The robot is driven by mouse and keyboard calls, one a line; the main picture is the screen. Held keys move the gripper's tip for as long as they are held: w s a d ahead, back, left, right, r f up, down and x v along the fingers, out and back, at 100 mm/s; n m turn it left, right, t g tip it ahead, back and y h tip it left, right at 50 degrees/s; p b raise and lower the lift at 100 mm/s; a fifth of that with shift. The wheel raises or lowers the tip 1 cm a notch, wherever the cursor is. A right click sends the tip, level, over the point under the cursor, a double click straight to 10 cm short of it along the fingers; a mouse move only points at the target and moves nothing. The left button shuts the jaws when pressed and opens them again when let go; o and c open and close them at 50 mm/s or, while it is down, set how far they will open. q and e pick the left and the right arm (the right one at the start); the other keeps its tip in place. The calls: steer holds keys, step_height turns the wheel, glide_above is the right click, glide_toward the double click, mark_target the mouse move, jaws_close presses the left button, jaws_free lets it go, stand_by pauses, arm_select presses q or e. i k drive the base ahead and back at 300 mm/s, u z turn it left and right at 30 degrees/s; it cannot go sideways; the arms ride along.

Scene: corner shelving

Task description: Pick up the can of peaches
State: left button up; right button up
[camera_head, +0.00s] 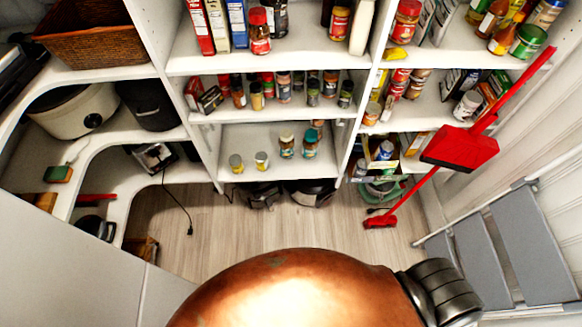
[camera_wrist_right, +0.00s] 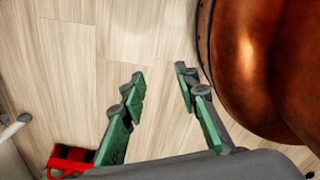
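My right gripper (camera_wrist_right: 158,80) is open and empty in the right wrist view, with its two green-padded fingers apart above the wood floor. My left gripper is not in view. In the head view, several small cans and jars stand on the shelves. Labels are too small to read, so I cannot tell which item is the can of peaches. No gripper is near the shelves.
The lower middle shelf (camera_head: 270,178) has free room around its few items. A red broom and dustpan (camera_head: 460,148) lean at the right, beside a grey step ladder (camera_head: 500,245). The wood floor (camera_head: 225,235) ahead is mostly clear; a black cord (camera_head: 178,208) lies at left.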

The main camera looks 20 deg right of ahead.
mark_target(261, 158)
steer(key=u, duration=1)
steer(key=k, duration=0.15)
steer(key=z, duration=2)
steer(key=i, duration=0.75)
steer(key=u, duration=0.85)
steer(key=i, duration=0.65)
steer(key=u, duration=0.7)
